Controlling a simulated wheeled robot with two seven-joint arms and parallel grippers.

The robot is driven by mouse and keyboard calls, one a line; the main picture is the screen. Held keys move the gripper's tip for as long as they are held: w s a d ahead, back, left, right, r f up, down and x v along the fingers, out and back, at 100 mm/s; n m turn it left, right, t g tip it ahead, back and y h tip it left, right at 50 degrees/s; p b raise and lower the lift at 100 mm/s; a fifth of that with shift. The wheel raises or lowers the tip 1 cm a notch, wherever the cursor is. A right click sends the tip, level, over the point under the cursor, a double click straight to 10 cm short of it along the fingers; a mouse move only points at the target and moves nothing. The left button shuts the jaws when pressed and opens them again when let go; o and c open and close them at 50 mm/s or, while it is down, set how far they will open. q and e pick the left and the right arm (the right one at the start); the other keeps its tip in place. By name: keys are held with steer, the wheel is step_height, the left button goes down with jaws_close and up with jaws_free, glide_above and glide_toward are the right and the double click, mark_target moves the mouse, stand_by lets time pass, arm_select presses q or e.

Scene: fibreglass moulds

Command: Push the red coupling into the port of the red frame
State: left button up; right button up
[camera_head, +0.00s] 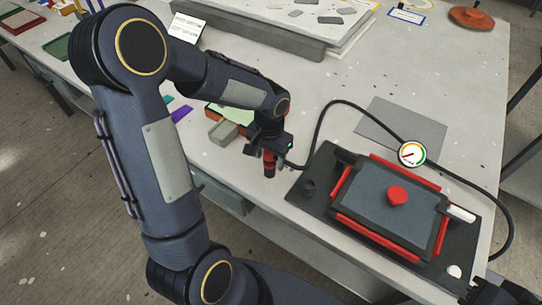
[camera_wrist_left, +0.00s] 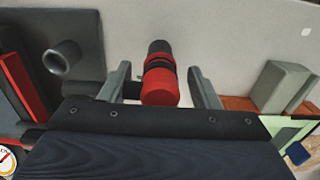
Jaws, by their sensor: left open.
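The red coupling (camera_head: 269,163) has a black band and a dark end. In the left wrist view the coupling (camera_wrist_left: 160,82) lies between the two fingers of my left gripper (camera_wrist_left: 162,88), with a visible gap on each side. My left gripper (camera_head: 270,150) is open, near the table's front edge, left of the red frame (camera_head: 378,229). The frame's red bars surround a grey panel on a dark base. A short dark tube, apparently the port (camera_head: 308,187), stands at the base's left corner; it also shows in the left wrist view (camera_wrist_left: 62,57). A dark part of my right gripper (camera_head: 498,291) shows at the bottom right; its fingers are unclear.
A black hose (camera_head: 340,101) arcs from near the coupling past the round gauge (camera_head: 411,154) and around the frame's right side. A red knob (camera_head: 397,196) sits on the panel.

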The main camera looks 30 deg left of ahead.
stand_by(0.4)
arm_select(q)
steer(key=shift+c, duration=0.3)
jaws_close()
steer(key=shift+r+p, duration=2.2)
steer(key=shift+r, duration=0.85)
